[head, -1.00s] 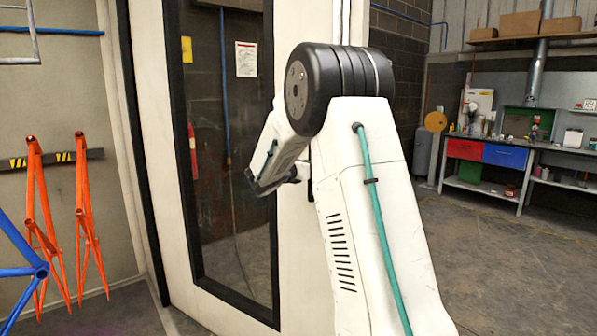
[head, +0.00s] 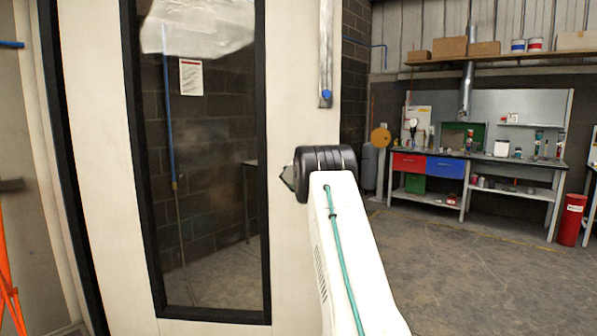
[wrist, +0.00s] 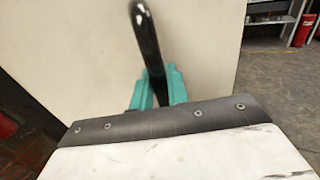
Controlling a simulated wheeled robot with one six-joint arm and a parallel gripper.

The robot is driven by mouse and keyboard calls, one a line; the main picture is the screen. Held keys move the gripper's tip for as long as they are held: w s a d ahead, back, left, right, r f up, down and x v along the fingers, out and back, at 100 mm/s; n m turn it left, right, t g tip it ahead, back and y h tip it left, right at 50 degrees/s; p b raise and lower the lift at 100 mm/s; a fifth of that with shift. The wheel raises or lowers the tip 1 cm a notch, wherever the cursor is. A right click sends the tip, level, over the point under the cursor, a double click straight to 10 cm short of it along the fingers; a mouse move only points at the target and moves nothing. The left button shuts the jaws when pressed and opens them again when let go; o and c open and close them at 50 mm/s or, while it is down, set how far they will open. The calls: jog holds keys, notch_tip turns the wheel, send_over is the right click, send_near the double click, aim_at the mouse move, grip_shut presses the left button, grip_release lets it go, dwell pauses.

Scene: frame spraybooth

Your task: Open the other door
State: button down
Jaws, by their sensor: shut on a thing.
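A cream door (head: 300,110) with a tall black-framed window (head: 215,200) fills the left and middle of the head view. In the wrist view the door's pale face (wrist: 90,50) stands behind a curved black handle (wrist: 145,35). My gripper (wrist: 158,90) has teal fingers closed around the lower part of this handle. In the head view my arm hides the handle and the fingers. I cannot tell from these views how far the door stands from its frame.
A workbench (head: 480,165) with red and blue drawers stands at the back right, below a shelf (head: 500,58) with boxes. A red cylinder (head: 571,220) stands beside it. The concrete floor (head: 470,270) between is clear. Part of an orange frame (head: 8,280) shows at far left.

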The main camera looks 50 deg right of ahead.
jog(key=shift+x, duration=1.1)
jog(key=shift+s, duration=0.1)
jog(key=c, duration=1.5)
grip_release()
jog(key=shift+o, duration=0.2)
jog(key=v, duration=0.8)
jog(key=shift+c, duration=0.3)
